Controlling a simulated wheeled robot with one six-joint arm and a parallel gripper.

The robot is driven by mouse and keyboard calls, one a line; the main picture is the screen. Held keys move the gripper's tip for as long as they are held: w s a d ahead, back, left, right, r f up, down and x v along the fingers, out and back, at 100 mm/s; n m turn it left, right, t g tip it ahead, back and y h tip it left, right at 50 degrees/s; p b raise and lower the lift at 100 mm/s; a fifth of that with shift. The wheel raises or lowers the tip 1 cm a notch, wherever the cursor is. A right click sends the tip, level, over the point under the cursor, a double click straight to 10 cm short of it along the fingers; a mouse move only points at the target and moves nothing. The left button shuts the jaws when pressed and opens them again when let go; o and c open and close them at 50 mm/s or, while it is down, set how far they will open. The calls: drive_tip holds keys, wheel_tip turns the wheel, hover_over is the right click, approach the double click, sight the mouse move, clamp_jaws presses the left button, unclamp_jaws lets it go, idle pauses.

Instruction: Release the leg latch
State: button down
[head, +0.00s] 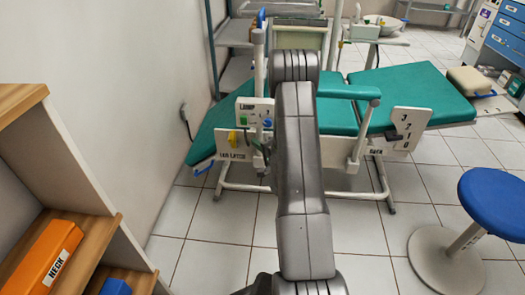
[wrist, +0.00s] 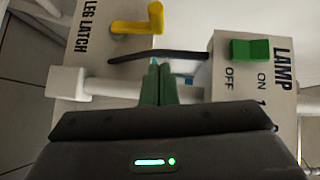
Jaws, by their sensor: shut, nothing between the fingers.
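The leg latch is a yellow L-shaped handle (wrist: 137,24) on a white panel marked LEG LATCH (wrist: 88,20), at the top of the wrist view. In the head view the yellow handle (head: 232,138) sits low on the left side of the green chair. My gripper (wrist: 157,72) is shut and empty, its green fingers together. In the picture its tips are just below and right of the handle, apart from it, near a dark bar (wrist: 165,55). In the head view my arm hides most of the gripper.
A LAMP box with a green ON/OFF switch (wrist: 249,50) is close to the right of my fingers. A white rail (wrist: 110,88) crosses behind them. The green chair (head: 400,88) extends right. A blue stool (head: 495,203) stands at right and wooden shelves (head: 75,180) at left.

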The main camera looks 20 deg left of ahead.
sight(234, 136)
drive_tip(key=shift+w+a+f+b, duration=0.2)
drive_tip(key=shift+a+b, duration=0.1)
drive_tip(key=shift+a, duration=0.9)
drive_tip(key=shift+w+a+f+b, duration=0.15)
drive_tip(key=shift+w+a+b, duration=0.1)
drive_tip(key=shift+a, duration=1)
drive_tip(key=shift+w+a+f+b, duration=0.2)
drive_tip(key=shift+a+b, duration=0.1)
drive_tip(key=shift+a, duration=0.9)
drive_tip(key=shift+r, duration=0.1)
